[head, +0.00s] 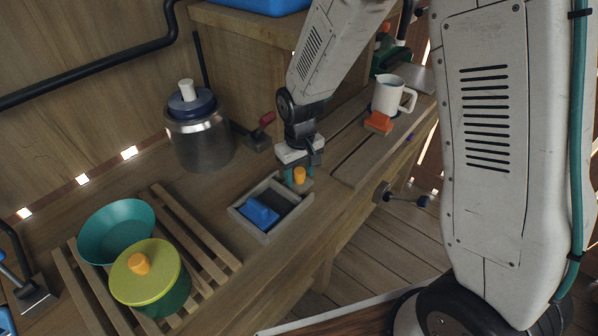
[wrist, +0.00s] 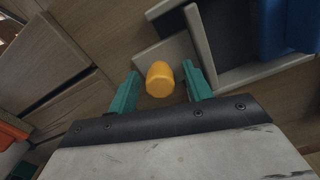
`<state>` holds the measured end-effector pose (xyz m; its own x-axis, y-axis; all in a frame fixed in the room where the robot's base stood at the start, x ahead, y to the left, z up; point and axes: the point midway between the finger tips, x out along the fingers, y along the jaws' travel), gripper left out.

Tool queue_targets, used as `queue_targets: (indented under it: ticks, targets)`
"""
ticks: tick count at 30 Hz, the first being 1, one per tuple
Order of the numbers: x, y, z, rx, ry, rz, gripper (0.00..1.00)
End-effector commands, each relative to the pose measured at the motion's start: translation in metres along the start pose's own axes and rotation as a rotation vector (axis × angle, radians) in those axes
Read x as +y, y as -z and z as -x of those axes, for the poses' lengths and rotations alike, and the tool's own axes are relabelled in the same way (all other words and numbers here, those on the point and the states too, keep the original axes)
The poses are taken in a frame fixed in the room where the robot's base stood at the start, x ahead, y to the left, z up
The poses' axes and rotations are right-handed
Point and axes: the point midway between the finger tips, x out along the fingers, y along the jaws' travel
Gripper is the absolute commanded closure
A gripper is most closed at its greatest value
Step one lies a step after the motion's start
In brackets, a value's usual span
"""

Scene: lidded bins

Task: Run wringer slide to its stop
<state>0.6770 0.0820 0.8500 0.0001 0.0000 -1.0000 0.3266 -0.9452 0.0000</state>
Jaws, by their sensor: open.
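A shallow grey tray (head: 240,222) with a dark inside stands on the wooden bench, and a blue block (head: 261,212) sits in it. An orange knob (head: 299,174) stands at the tray's far right end. In the wrist view the knob (wrist: 160,78) rises by a light grey plate (wrist: 172,50) outside the tray wall (wrist: 200,45). I take the knob and plate as the wringer slide. My gripper (wrist: 161,72) is open, with one teal finger on each side of the knob and visible gaps. In the head view my gripper (head: 297,180) is partly hidden by its own wrist.
A teal bowl (head: 117,230) and a green lidded pot (head: 146,285) stand on a slatted rack (head: 205,240) at left. A metal jar (head: 200,145) and a red-handled lever (head: 262,128) stand behind. A white mug (head: 390,95) and orange block (head: 378,123) are at right.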

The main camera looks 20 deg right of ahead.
Motion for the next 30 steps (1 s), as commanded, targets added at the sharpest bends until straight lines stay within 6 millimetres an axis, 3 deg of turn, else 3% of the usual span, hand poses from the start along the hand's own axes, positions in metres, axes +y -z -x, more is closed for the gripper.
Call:
queue_targets:
  ticks: [4, 9, 18, 24, 25, 27, 30]
  targets:
    - [0.000, 0.000, 0.000, 0.000, 0.000, 0.000, 0.50]
    - [0.000, 0.000, 0.000, 0.000, 0.000, 0.000, 0.95]
    - [0.016, 0.005, 0.001, 0.001, 0.000, -0.002, 0.95]
    - [0.015, 0.005, 0.001, 0.001, 0.000, 0.000, 0.95]
    - [0.015, 0.005, 0.001, 0.001, 0.000, 0.000, 0.69]
    - [0.015, 0.004, 0.001, 0.001, 0.000, 0.000, 0.50]
    - [0.015, 0.004, 0.001, 0.000, 0.000, 0.000, 0.50]
